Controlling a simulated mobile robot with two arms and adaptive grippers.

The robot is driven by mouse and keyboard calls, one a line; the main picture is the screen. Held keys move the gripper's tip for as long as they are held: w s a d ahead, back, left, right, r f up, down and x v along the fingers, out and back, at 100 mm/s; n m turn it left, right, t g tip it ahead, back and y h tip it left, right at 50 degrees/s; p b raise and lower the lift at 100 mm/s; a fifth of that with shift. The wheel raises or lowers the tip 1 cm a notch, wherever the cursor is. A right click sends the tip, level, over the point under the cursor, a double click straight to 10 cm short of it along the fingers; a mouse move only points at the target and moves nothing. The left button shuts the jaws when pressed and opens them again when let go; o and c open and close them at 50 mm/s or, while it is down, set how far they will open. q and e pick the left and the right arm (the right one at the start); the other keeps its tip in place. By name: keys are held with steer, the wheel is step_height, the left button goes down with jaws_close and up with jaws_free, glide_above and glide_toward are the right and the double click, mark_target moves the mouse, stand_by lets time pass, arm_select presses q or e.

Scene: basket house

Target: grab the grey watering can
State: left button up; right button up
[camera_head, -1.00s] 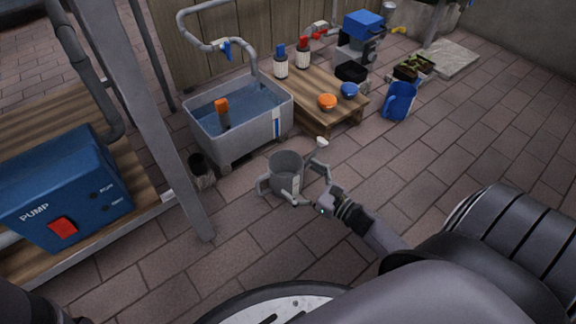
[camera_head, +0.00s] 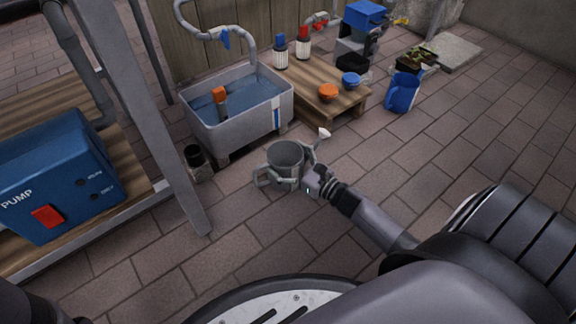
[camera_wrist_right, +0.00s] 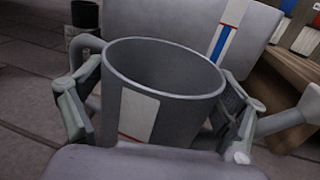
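The grey watering can (camera_head: 286,153) stands upright on the brick paving in front of the water trough, open at the top. Its handle is at the left and its spout, with a pale tip, points right. My right gripper (camera_head: 298,172) is at the can's near side, its fingers on either side of the body. In the right wrist view the can (camera_wrist_right: 185,100), with a pale label, fills the space between the fingers of the right gripper (camera_wrist_right: 162,105). The fingers look open; firm contact is not clear. My left gripper is not in view.
The grey water trough (camera_head: 240,130) stands just behind the can. A wooden pallet table (camera_head: 305,95) with orange and blue bowls is behind right. A dark cup (camera_head: 197,160) and slanted metal post (camera_head: 170,150) are left, by the blue pump (camera_head: 60,185).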

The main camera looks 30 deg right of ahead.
steer(key=c, duration=0.6)
steer(key=shift+c, duration=0.6)
steer(key=shift+r, duration=0.15)
